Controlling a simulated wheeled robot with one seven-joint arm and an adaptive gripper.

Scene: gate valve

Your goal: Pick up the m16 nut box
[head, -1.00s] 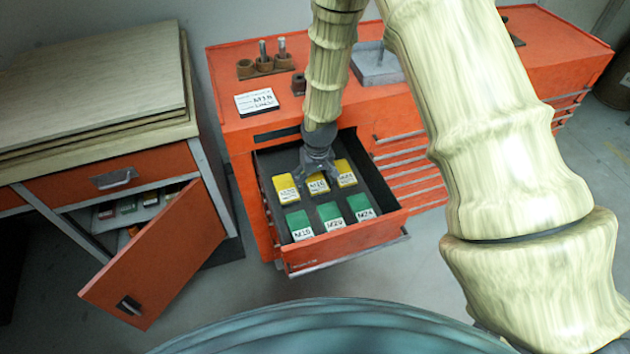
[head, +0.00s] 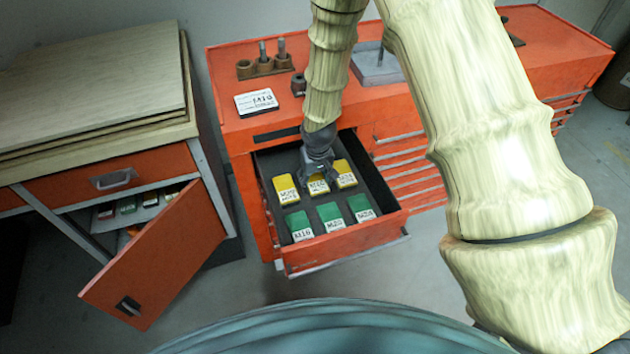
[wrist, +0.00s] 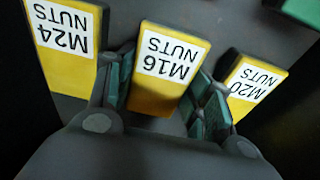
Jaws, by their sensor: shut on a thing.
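The M16 nut box (wrist: 162,90) is yellow with a white label reading "M16 NUTS". It lies in the middle of the back row in the open drawer (head: 365,238), and it also shows in the head view (head: 318,187). My gripper (wrist: 165,98) is shut on it, with one finger along each long side. In the head view my gripper (head: 319,172) comes down from above and hides the box's rear part. The box is still among its neighbours in the drawer; I cannot tell whether it is lifted at all.
The yellow M24 box (wrist: 65,75) and M20 box (wrist: 258,82) stand close on either side. Green boxes (head: 331,216) fill the drawer's front row. The red cabinet top (head: 225,110) holds a label card (head: 256,102). A cabinet door (head: 150,255) hangs open at left.

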